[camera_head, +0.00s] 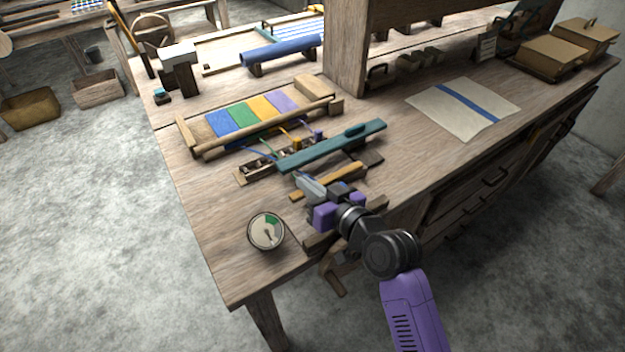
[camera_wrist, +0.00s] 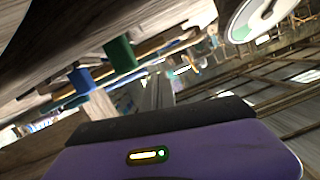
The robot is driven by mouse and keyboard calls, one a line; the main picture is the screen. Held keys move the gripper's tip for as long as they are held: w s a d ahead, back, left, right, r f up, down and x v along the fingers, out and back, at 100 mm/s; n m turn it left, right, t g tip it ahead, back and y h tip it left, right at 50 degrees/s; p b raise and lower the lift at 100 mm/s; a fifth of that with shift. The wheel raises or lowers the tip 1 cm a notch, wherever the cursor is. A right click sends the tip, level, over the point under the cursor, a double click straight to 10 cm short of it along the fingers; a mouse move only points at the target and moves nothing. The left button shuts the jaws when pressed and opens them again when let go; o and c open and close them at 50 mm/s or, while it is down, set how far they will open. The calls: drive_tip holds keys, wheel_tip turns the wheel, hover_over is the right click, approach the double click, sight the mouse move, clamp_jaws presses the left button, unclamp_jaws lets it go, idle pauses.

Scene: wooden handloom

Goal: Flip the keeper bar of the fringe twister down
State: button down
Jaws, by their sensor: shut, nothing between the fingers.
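A long teal bar (camera_head: 335,146) with a raised grip lies slantwise over the front of a low wooden rack (camera_head: 242,178); it looks like the keeper bar of the fringe twister. Coloured cords run into the rack from a striped cloth (camera_head: 245,115). My gripper (camera_head: 303,180) is shut and empty, just in front of the bar's left half. I cannot tell whether it touches the bar. In the wrist view my fingers (camera_wrist: 156,90) are seen close together, with blue and green pieces (camera_wrist: 120,53) to their left. My gripper hides part of the rack's front.
A round dial (camera_head: 266,231) lies left of my arm near the table's front edge. A wooden strip (camera_head: 335,180) lies beside my gripper. A wooden post (camera_head: 347,50) stands behind. A cloth with a blue stripe (camera_head: 465,105) lies at right.

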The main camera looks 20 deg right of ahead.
drive_tip(key=shift+a+f, duration=0.15)
drive_tip(key=shift+f, duration=0.45)
drive_tip(key=shift+r, duration=0.45)
drive_tip(key=s+d+r+p, duration=0.1)
drive_tip(key=s+d+r, duration=0.2)
drive_tip(key=s, duration=0.6)
drive_tip(key=shift+s+r+p, duration=0.2)
drive_tip(key=shift+r+p, duration=0.2)
drive_tip(key=shift+r, duration=0.85)
